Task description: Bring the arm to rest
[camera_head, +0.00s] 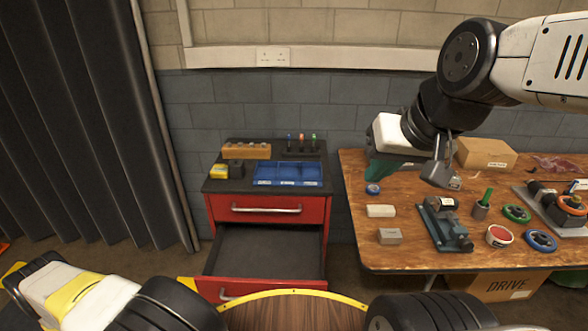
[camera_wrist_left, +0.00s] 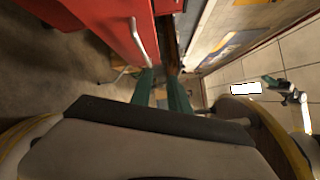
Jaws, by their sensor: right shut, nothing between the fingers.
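My right arm comes in from the upper right in the head view. Its right gripper (camera_head: 376,176), with teal fingers, points down over the left part of the wooden workbench (camera_head: 362,222). It is shut and holds nothing. My left arm lies low at the bottom left of the head view, and its fingers do not show there. In the left wrist view the two teal fingers of my left gripper (camera_wrist_left: 160,76) stand apart with a gap between them, near the red cabinet front. I see nothing held between them.
The red cabinet (camera_head: 228,212) has a pulled-out drawer (camera_head: 262,254) and a blue tray (camera_head: 288,181) on top. The bench bears a vise (camera_head: 446,228), a white block (camera_head: 381,211), coloured rings and a cardboard box (camera_head: 486,153). A dark curtain (camera_head: 95,110) hangs left.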

